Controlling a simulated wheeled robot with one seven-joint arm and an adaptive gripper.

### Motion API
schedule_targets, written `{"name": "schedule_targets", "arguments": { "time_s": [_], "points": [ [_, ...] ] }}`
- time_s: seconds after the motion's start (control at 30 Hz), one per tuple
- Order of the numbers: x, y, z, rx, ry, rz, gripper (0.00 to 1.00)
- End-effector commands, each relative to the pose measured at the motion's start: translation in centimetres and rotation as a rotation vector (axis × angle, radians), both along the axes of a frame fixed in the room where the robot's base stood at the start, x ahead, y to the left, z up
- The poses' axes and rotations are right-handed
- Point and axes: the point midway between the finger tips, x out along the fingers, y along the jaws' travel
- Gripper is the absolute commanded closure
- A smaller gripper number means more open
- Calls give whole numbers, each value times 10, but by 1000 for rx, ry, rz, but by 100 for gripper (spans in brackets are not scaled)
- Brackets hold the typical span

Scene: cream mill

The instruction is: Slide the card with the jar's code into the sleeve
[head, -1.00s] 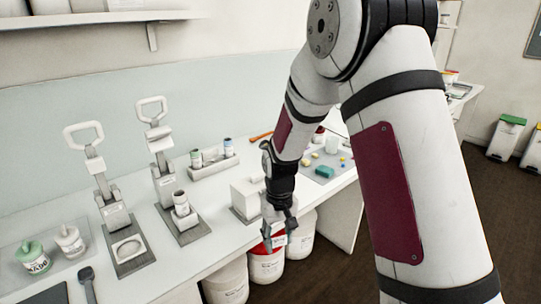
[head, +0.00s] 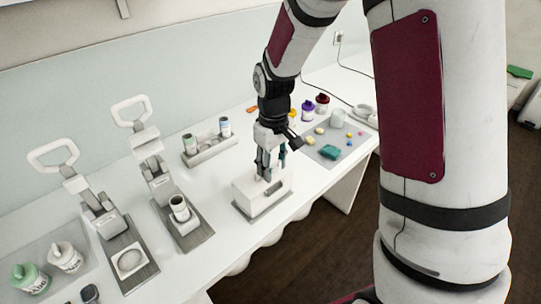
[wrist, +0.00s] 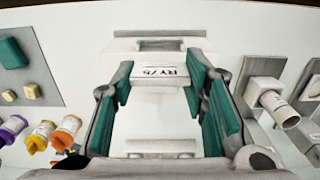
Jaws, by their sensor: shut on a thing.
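My gripper (head: 268,172) points down over a white box (head: 262,198) on the counter. In the wrist view its teal-padded fingers (wrist: 160,82) are shut on a white card (wrist: 158,72) with a printed code, seemingly RY75. The white box (wrist: 145,45) lies below the card, with a dark slot (wrist: 158,46) in view beyond it. I cannot tell whether the card touches the box. A small jar (head: 180,208) stands on a lever press; its code is too small to read.
Two lever presses (head: 92,205) stand left of the box. A rack with small jars (head: 210,148) is behind. A grey mat (head: 345,160) with a teal block (head: 330,152) and coloured bits is at right. Green and white bottles (head: 65,257) stand front left.

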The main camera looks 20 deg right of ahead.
Motion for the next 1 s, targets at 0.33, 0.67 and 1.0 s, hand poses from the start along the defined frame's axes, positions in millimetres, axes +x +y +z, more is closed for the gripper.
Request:
{"name": "schedule_targets", "arguments": {
  "time_s": [0.33,0.67,1.0],
  "points": [
    [1,0,-22,0,2,-1,83],
    [1,0,-38,0,1,-1,83],
    [0,0,-38,0,0,-2,83]
  ]
}}
